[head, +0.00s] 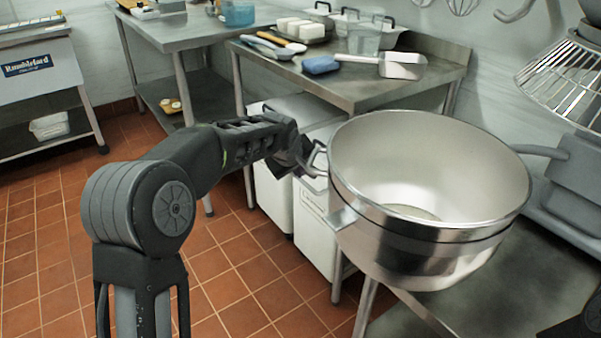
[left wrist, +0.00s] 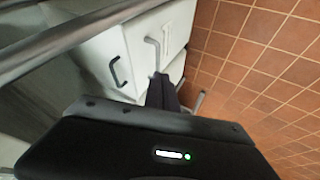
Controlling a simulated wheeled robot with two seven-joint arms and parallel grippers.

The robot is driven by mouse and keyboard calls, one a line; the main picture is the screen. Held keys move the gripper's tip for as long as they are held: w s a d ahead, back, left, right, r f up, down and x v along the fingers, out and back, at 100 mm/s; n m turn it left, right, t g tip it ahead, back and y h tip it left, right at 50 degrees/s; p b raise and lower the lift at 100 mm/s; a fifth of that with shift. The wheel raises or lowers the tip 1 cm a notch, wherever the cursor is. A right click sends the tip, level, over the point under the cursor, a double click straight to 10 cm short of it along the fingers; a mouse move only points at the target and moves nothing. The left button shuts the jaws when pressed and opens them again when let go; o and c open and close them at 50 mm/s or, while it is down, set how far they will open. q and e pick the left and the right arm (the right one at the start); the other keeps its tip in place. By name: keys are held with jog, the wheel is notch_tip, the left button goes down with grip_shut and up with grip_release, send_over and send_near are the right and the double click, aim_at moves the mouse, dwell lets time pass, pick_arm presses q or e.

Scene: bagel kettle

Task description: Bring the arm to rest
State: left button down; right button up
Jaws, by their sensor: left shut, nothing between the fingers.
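My left arm comes in from the left in the head view and reaches toward the big steel kettle (head: 430,170). My left gripper (head: 312,172) is at the kettle's left side, beside its rim, with its fingers shut and nothing between them. In the left wrist view the dark fingers (left wrist: 162,92) point toward white bins and the floor. I cannot tell whether the gripper touches the kettle. The inside of the kettle that shows is bare. A dark piece at the bottom right corner of the head view may be part of my right arm; my right gripper does not show.
The tiled floor (head: 235,275) at the left is open.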

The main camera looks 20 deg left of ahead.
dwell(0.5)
pick_arm(q)
jog(key=s+d+f+m+h, duration=0.1)
jog(key=s+d+f+m, duration=0.25)
jog(key=f, duration=0.35)
jog(key=s+d+f+m+h, duration=0.1)
jog(key=s+d+f+m, duration=0.15)
jog(key=d+f, duration=0.35)
jog(key=s+d+f+m+h, duration=0.1)
jog(key=s+d+f+m, duration=0.2)
jog(key=f, duration=0.6)
jog(key=s+d+f+g+h, duration=0.15)
jog(key=s+f, duration=0.35)
jog(key=s, duration=0.6)
jog(key=s+d+f+g, duration=0.3)
jog(key=s+f, duration=0.2)
jog(key=s, duration=0.5)
jog(key=s+d+f+g, duration=0.2)
jog(key=s+f, duration=0.3)
jog(key=s, duration=0.6)
notch_tip(320, 180, up, 25)
jog(key=s+n+p, duration=0.1)
jog(key=p, duration=2.4)
jog(key=shift+f, duration=0.2)
